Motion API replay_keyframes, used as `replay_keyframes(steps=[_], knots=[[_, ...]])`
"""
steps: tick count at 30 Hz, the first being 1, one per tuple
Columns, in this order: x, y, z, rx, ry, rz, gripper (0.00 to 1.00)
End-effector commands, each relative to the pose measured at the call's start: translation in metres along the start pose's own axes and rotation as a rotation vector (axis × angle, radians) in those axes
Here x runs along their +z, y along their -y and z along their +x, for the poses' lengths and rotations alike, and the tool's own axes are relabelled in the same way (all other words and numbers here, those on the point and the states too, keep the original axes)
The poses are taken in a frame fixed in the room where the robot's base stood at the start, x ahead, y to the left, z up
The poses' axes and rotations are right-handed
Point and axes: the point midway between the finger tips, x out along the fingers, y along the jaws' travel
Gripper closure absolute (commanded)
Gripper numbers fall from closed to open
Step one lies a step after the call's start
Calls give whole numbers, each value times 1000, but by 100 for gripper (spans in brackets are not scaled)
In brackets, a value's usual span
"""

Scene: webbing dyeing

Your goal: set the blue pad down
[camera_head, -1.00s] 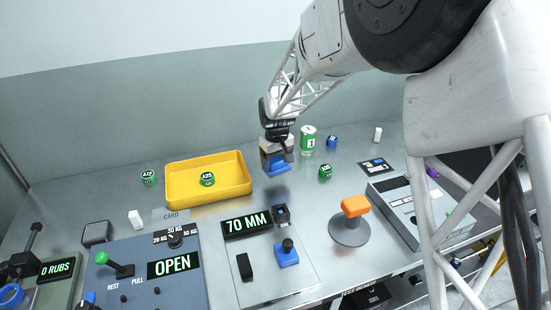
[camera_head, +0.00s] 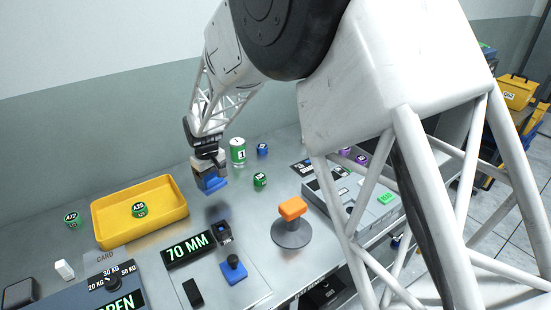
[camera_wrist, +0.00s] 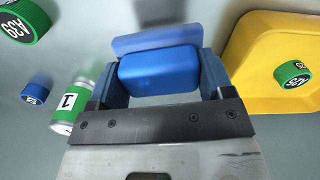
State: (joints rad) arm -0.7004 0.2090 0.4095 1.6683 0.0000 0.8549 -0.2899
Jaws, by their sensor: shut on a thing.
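My gripper (camera_head: 209,180) is shut on the blue pad (camera_head: 214,185). The pad sits between the two fingers in the wrist view (camera_wrist: 158,70), with a paler blue part (camera_wrist: 155,40) beyond it. In the head view the pad hangs at or just above the grey bench, right of the yellow tray (camera_head: 120,238). I cannot tell whether its underside touches the bench.
A white-and-green can (camera_head: 238,151), a blue roll (camera_head: 262,149) and a green roll (camera_head: 260,181) stand right of my gripper. A green roll (camera_head: 139,210) lies in the tray. In front are a 70 MM display (camera_head: 188,249) and an orange-topped stand (camera_head: 292,222).

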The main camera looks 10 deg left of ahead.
Motion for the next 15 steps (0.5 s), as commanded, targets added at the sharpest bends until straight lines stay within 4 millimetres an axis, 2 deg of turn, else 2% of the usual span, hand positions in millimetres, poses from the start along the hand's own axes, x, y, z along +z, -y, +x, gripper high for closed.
replay_keyframes(steps=[8,15], knots=[[14,-43,-1,0,0,33,50],[37,-101,-1,0,0,74,50]])
